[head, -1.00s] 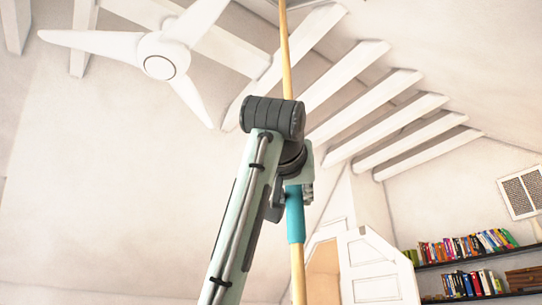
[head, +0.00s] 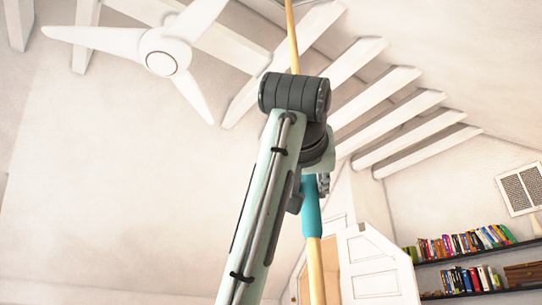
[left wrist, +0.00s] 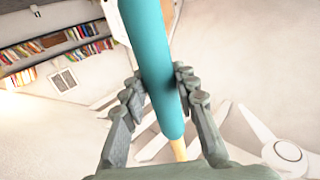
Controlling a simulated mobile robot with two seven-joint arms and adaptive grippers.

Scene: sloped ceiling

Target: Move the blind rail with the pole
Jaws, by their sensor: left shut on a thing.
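The pole (head: 293,45) is a long pale wooden rod with a teal sleeve (head: 311,205). It runs nearly upright through the head view, leaning slightly, and its upper end leaves the top edge. My left gripper (left wrist: 158,88) is shut around the teal sleeve in the left wrist view, with a finger on each side. In the head view my left arm hides most of this gripper. I cannot make out the blind rail, nor whether the pole's tip touches anything. My right gripper is not in view.
A white ceiling fan (head: 160,52) hangs left of the pole. White beams (head: 375,110) cross the sloped ceiling to the right. A white door (head: 375,268) and shelves of books (head: 465,245) stand at lower right. The wall at left is bare.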

